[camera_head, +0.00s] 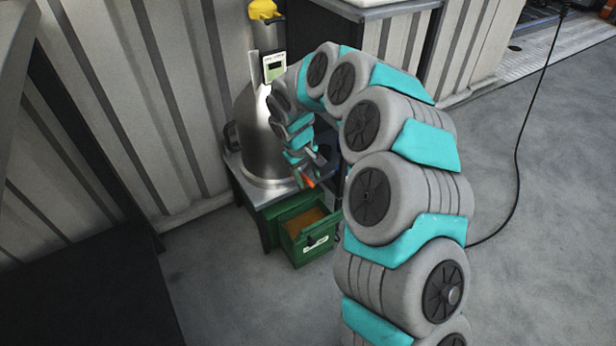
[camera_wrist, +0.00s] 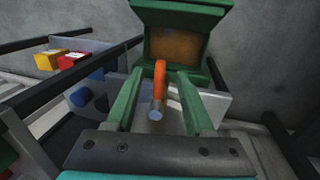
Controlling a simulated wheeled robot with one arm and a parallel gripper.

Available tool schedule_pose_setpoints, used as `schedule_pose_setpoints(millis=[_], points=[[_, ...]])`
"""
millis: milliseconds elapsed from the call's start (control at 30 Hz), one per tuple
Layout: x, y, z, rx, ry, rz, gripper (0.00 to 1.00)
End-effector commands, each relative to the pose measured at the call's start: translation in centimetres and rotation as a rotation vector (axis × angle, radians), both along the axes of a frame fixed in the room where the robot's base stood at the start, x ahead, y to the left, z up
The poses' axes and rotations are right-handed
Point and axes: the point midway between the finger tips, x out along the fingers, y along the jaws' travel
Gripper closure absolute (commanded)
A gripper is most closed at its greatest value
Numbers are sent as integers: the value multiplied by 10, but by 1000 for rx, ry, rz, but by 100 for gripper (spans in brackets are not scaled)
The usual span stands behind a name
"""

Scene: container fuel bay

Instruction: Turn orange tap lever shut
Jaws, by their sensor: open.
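The orange tap lever (camera_wrist: 160,80) lies between the two green fingers of my gripper (camera_wrist: 160,77) in the wrist view, with space visible on both sides. The gripper is open, and I cannot tell whether either finger touches the lever. A round metal tap end (camera_wrist: 155,112) shows at the near end of the lever. In the head view the lever (camera_head: 308,182) is a small orange spot low on the steel vessel (camera_head: 263,135). My gripper (camera_head: 318,163) is beside it, partly hidden by my arm.
A green bin (camera_head: 318,246) with brownish contents stands below the tap. The vessel rests on a metal stand (camera_head: 268,192). A corrugated wall (camera_head: 120,100) is close behind. A black cable (camera_head: 516,170) hangs to the right, over open grey floor (camera_head: 545,260).

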Motion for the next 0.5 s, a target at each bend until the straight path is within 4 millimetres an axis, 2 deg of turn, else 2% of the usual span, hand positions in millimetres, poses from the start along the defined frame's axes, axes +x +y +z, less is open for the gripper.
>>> schedule_pose_setpoints(millis=[333, 500], points=[[1, 0, -4, 2, -1, -1, 48], [1, 0, -3, 1, -2, -1, 67]])
